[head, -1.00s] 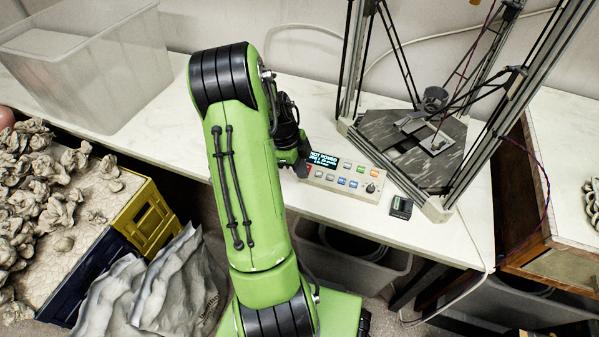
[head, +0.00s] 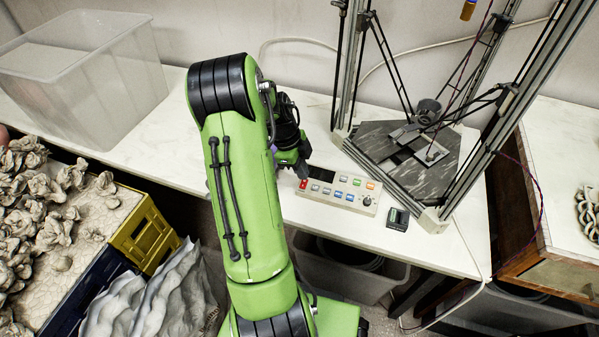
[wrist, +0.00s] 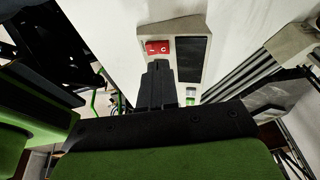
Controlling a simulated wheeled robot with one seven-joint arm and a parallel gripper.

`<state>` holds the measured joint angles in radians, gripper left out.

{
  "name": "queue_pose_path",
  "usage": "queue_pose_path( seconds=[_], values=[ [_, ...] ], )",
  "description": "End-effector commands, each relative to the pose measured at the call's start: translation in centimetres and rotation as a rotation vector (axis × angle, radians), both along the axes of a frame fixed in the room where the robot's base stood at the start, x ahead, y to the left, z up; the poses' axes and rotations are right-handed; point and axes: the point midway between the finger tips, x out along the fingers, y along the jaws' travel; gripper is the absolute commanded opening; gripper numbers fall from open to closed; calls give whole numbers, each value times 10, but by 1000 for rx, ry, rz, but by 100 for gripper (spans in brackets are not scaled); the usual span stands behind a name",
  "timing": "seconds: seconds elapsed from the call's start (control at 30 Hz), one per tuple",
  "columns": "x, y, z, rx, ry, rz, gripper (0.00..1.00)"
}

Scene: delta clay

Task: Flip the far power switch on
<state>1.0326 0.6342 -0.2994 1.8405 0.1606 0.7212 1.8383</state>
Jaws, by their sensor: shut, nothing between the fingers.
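A pale control box (head: 340,198) lies on the white table, with a red rocker switch (head: 303,184) at its left end. In the wrist view the red switch (wrist: 158,47) shows white marks and sits beside a dark display (wrist: 193,58). I cannot tell which side of the rocker is pressed. My gripper (head: 302,173) is shut and empty, just above the left end of the box. In the wrist view the shut fingers (wrist: 158,68) point at the switch, with their tips at its lower edge. Whether they touch it is unclear. I see no second power switch clearly.
A delta machine frame (head: 440,215) with a dark bed stands right behind the box. A small black device (head: 397,219) lies at the box's right. A clear bin (head: 85,80) stands at the table's left.

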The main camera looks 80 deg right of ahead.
Motion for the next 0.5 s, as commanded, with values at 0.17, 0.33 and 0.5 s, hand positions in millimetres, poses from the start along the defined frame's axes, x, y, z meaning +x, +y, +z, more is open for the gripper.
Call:
queue_pose_path(
  seconds=[0.17,0.33,0.5],
  values=[
    [8,0,51,-5,-2,5,0],
    [20,2,88,-4,-2,4,0],
    [26,3,107,-2,-1,3,0]
  ],
)
